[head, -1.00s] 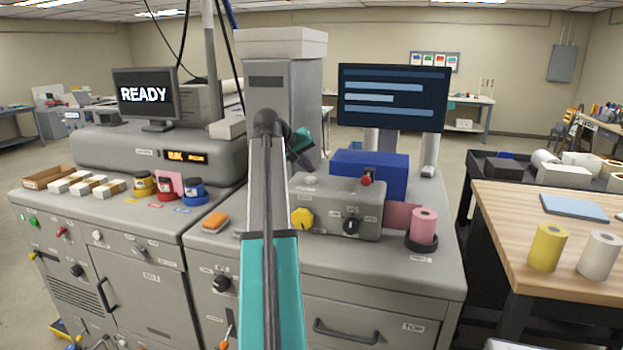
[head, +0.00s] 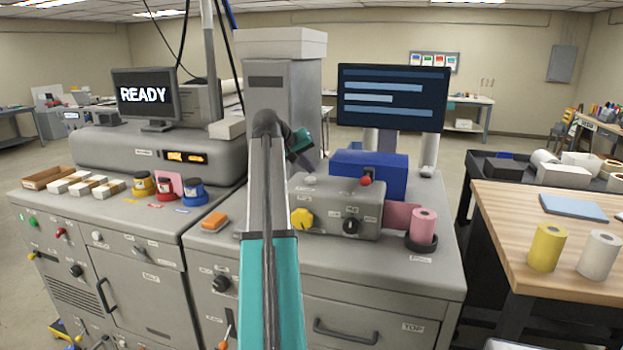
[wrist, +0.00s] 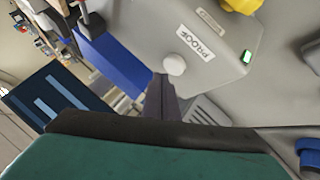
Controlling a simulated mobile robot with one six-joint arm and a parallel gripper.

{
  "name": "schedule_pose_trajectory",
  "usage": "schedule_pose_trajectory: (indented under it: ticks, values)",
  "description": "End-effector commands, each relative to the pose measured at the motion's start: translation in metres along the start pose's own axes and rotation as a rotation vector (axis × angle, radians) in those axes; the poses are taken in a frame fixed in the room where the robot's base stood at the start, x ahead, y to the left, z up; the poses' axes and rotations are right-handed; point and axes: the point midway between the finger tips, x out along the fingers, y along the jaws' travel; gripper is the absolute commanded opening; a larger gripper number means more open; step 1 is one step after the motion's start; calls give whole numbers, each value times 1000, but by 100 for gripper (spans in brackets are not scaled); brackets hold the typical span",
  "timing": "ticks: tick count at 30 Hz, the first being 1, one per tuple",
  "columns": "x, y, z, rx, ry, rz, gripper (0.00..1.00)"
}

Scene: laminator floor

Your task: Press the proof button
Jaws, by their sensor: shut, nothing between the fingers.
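The proof button is a round white cap (wrist: 174,64) beside a "PROOF" label (wrist: 195,42) on the grey control box. In the head view the white button (head: 310,180) sits on the top left of the grey control box (head: 340,208). My gripper (head: 307,167) points down at it from above and behind. In the wrist view my shut, empty fingers (wrist: 163,88) end just beside the button's lower edge. I cannot tell whether the tips touch it.
A small green light (wrist: 246,56) glows near the label. A blue box (head: 375,168) stands behind, and a pink roll (head: 423,225) to the right.

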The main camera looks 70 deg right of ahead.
Motion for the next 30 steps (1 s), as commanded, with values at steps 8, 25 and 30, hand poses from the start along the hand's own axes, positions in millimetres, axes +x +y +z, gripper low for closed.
schedule_pose_trajectory:
  ticks: [8, 25, 30]
  values:
    - [0, 0, 0, 0, 0, 0, 0]
    - [4, -3, 3, -1, 0, -1, 0]
    - [6, -5, 4, -1, 1, 0, 0]
